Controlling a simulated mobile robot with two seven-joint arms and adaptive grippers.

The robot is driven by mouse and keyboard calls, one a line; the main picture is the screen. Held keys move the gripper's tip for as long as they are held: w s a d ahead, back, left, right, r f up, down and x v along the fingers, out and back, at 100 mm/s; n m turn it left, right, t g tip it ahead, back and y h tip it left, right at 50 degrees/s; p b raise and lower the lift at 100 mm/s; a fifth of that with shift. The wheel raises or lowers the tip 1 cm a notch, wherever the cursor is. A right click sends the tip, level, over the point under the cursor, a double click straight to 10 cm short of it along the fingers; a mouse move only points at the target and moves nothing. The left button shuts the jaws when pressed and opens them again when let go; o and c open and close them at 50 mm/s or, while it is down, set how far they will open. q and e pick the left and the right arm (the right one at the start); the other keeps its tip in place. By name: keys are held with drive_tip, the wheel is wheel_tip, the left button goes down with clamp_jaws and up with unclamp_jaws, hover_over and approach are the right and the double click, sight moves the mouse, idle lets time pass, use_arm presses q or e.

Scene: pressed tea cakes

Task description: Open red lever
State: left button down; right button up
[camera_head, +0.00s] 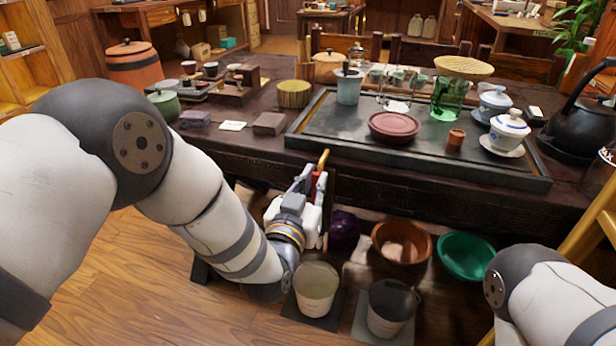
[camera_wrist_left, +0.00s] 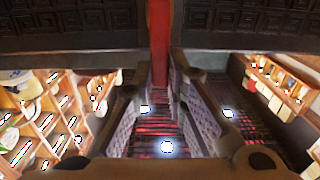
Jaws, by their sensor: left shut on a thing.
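The red lever (camera_head: 320,181) shows as a thin red strip at the front edge of the dark tea table, with a yellow piece just above it. My left gripper (camera_head: 314,180) reaches in from the left and is shut on it. In the left wrist view the red lever (camera_wrist_left: 160,45) stands as an upright bar, its lower part between the two fingers of the left gripper (camera_wrist_left: 161,75). The fingers hide much of the lever in the head view. My right arm shows at the lower right, but its gripper is out of view.
Above the lever, the black tea tray (camera_head: 300,143) holds a dark red round dish (camera_head: 394,126) and lidded cups. Below the table edge are a brown bowl (camera_head: 402,245), a green bowl (camera_head: 466,254) and two buckets. Open wooden floor (camera_head: 110,275) lies at the left.

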use_arm(q)
drive_tip(key=c, duration=1.6)
unclamp_jaws()
drive_tip(key=shift+d, duration=0.1)
drive_tip(key=v, duration=1.2)
